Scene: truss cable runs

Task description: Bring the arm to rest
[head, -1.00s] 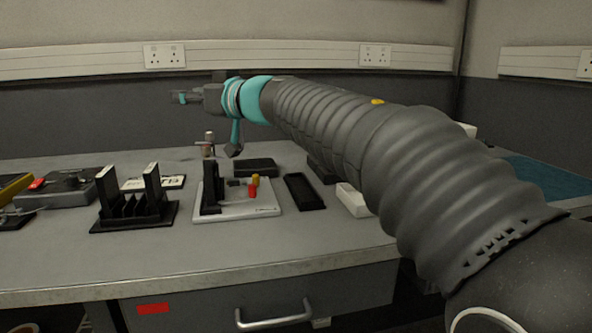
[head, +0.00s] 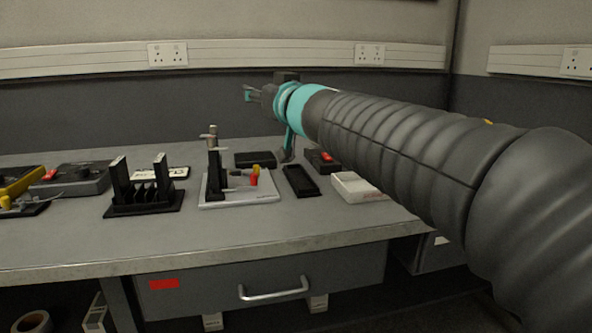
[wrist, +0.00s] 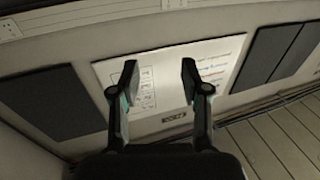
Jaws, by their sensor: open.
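My gripper (head: 249,94) is at the end of my arm, raised above the workbench and pointing left in the head view. In the wrist view my gripper (wrist: 158,80) shows its two dark fingers apart, with nothing between them. Beyond the fingers, the wrist view shows a white board (wrist: 215,62) with writing on the wall. My arm comes in from the right edge of the head view and reaches across above the bench's right part.
The workbench (head: 250,232) holds a black slotted rack (head: 145,205), a white-based fixture (head: 262,197), a black tray (head: 300,180), a white bin (head: 357,190) and a grey box (head: 82,180). Its front strip is clear. A wall trunking (head: 240,54) runs behind.

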